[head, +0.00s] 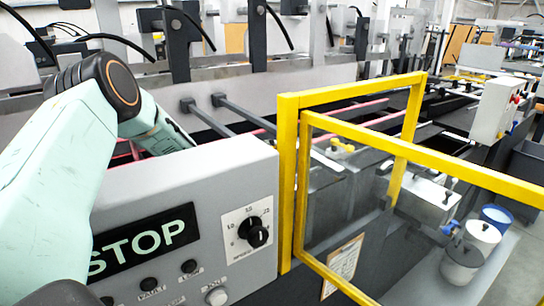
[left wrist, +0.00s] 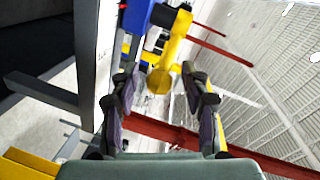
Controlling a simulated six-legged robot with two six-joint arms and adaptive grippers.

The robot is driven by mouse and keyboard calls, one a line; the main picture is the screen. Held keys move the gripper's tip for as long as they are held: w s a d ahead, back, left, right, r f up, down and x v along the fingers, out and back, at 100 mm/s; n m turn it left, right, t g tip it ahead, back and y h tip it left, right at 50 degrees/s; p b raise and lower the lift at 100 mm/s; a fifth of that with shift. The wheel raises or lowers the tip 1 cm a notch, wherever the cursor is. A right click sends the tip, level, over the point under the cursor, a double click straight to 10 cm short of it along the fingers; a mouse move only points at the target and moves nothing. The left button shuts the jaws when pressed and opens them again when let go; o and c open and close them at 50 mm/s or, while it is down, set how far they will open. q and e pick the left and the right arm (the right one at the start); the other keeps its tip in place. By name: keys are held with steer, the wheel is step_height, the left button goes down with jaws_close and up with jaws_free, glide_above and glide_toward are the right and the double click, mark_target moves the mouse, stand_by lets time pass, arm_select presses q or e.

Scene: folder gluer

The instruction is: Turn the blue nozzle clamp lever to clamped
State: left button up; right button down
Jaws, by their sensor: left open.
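In the left wrist view, a blue part (left wrist: 145,14) shows at the top, beyond my fingertips. I cannot tell whether it is the clamp lever or the body it sits on. A yellow piece (left wrist: 172,48) with a rounded end hangs beside it, in line with the gap between my fingers. My left gripper (left wrist: 162,85) is open, its two dark fingers apart on either side of that gap, with nothing clearly held. In the head view my left arm reaches behind the grey control panel, and its gripper is hidden. My right gripper is in neither view.
The grey control panel (head: 190,210) with a STOP display stands close in front. A yellow guard frame (head: 289,180) rises at its right. White pots (head: 462,265) stand at the lower right. In the left wrist view a grey post (left wrist: 87,60) runs close left of the fingers.

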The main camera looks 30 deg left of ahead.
arm_select(q)
steer(key=shift+w+f, duration=0.1)
steer(key=shift+w, duration=0.05)
steer(key=shift+c, duration=0.3)
steer(key=shift+c, duration=0.9)
steer(key=c, duration=0.4)
jaws_close()
